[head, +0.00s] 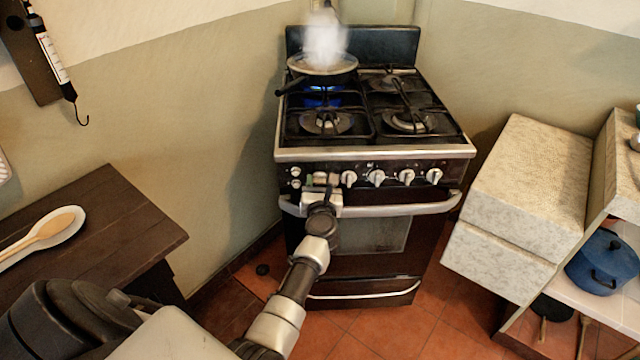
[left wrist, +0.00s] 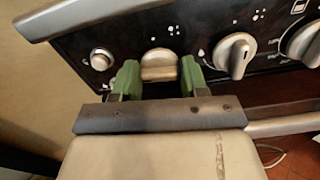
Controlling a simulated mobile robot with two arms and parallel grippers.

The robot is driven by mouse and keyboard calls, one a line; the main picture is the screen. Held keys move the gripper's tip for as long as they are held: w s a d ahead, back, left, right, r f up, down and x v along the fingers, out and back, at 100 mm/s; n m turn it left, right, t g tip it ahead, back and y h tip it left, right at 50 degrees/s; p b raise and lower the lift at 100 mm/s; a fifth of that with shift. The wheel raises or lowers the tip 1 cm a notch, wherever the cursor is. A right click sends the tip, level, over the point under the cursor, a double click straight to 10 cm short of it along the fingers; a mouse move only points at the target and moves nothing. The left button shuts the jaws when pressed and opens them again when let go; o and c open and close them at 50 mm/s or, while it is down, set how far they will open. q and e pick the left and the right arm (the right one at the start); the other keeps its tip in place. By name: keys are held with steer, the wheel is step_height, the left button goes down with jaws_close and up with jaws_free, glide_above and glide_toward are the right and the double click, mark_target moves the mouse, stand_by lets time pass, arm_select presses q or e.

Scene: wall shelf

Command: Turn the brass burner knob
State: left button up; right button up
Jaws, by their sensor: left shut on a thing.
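The brass burner knob (left wrist: 159,66) is on the dark front panel of the stove, the leftmost large knob in the left wrist view. My left gripper (head: 321,181) reaches the panel in the head view and largely covers the knob there. In the left wrist view the green fingertips of my left gripper (left wrist: 159,78) sit on either side of the knob, shut on it. The knob's grip looks broad and more brass-toned than its silver neighbours. Its exact angle is hard to tell. My right gripper is not in view.
A steaming pan (head: 323,69) sits on the back left burner over a blue flame (head: 322,98). Several silver knobs (head: 376,177) line the panel to the right. The oven handle (head: 420,208) runs just below. A dark wooden table (head: 120,215) stands at the left.

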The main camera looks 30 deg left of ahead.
arm_select(q)
steer(key=shift+c, duration=0.4)
steer(key=shift+m+p, duration=0.3)
steer(key=shift+m, duration=0.1)
steer(key=m+p, duration=0.1)
steer(key=m, duration=0.2)
steer(key=shift+r+p, duration=0.1)
steer(key=shift+p, duration=0.2)
steer(key=m+p, duration=0.1)
steer(key=m, duration=0.2)
steer(key=shift+m+p, duration=0.3)
steer(key=shift+p, duration=0.05)
steer(key=m+p, duration=0.2)
steer(key=m, duration=0.2)
steer(key=shift+m, duration=0.3)
steer(key=shift+m+p, duration=0.8)
steer(key=shift+m, duration=1.3)
